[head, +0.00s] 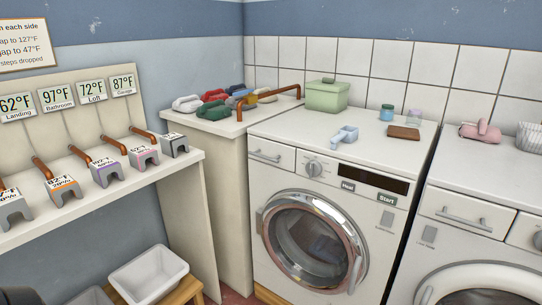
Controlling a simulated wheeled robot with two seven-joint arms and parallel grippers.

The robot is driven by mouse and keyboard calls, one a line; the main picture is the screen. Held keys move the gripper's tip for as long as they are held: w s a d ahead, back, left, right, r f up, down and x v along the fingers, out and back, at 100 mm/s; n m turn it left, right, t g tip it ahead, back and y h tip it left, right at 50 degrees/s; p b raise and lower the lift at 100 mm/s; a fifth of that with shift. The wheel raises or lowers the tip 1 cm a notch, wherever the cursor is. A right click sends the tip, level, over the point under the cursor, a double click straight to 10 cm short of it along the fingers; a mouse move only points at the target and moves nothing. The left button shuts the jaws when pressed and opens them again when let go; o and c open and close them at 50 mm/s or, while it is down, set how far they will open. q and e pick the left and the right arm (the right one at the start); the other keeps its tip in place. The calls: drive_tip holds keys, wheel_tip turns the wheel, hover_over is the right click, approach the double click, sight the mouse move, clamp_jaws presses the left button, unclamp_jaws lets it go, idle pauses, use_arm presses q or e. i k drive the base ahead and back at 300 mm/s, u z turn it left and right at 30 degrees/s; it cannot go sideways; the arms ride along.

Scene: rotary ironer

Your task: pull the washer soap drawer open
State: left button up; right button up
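Two white front-loading machines stand side by side, and I cannot tell for sure which is the washer. The middle machine (286,182) has a drawer front (270,164) at its upper left, with a horizontal bar handle (264,156). It looks shut, flush with the panel. The right machine (420,252) also has a drawer front (478,204) at its upper left, with a bar handle (465,219). That drawer looks shut too.
The middle machine has a knob (313,169), a dark display (373,179) and a closed round door (312,240). A green box (327,96) and small items stand on top. A shelf (110,197) with grey blocks is at left; a white tub (148,274) sits below.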

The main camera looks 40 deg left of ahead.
sight(276, 154)
drive_tip(key=u, duration=0.4)
drive_tip(key=i, duration=0.4)
drive_tip(key=u, duration=1.15)
drive_tip(key=i, duration=1)
drive_tip(key=u, duration=0.2)
